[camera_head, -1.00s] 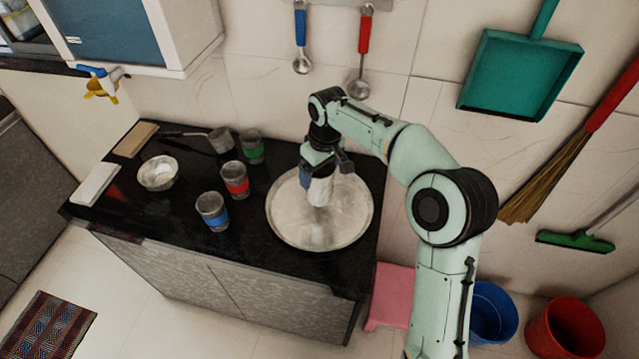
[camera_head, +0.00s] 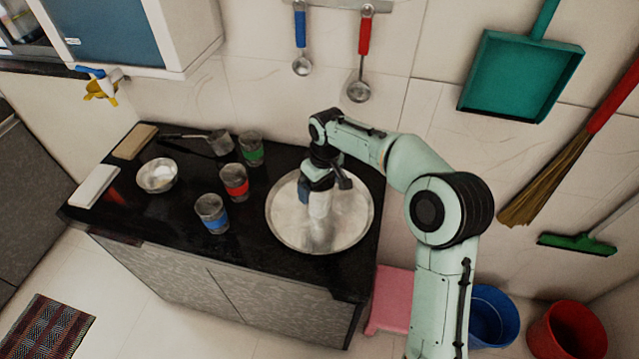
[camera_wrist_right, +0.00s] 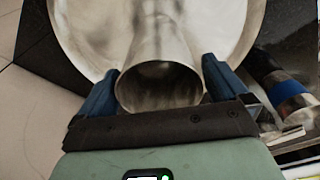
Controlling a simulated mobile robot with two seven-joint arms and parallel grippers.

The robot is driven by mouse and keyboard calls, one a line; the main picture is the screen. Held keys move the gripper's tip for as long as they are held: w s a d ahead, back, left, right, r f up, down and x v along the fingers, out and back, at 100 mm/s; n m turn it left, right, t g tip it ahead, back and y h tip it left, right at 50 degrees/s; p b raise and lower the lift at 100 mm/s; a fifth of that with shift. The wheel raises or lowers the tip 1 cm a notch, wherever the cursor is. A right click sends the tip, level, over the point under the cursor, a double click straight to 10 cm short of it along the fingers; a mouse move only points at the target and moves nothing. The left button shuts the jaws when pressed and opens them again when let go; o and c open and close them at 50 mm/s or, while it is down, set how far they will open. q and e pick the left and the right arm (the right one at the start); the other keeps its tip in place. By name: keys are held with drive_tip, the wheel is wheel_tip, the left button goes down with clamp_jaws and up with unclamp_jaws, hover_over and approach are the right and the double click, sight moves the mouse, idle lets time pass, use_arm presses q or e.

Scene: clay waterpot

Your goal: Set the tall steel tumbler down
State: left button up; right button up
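The tall steel tumbler (camera_wrist_right: 158,50) is between the two blue fingers of my right gripper (camera_wrist_right: 160,78) in the right wrist view, its open rim towards the camera. The fingers are close against its sides. In the head view my right gripper (camera_head: 319,188) points down over the large round steel tray (camera_head: 350,222), and the tumbler (camera_head: 320,207) shows below it, partly hidden. The tumbler looks upright and low over the middle of the tray. I cannot tell whether its base touches the tray. My left gripper is not in view.
Left of the tray on the black counter stand steel cups with blue (camera_head: 212,214), red (camera_head: 234,182) and green (camera_head: 251,149) bands. A small bowl (camera_head: 158,175) is farther left. Ladles (camera_head: 359,88) hang on the wall behind. The tray's right side is clear.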

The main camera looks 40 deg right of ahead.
wheel_tip(320, 180, up, 12)
drive_tip(key=s+p, duration=0.1)
drive_tip(key=p, duration=0.1)
drive_tip(key=shift+s+r, duration=0.15)
drive_tip(key=shift+s, duration=0.1)
drive_tip(key=shift+d, duration=0.1)
idle(0.4)
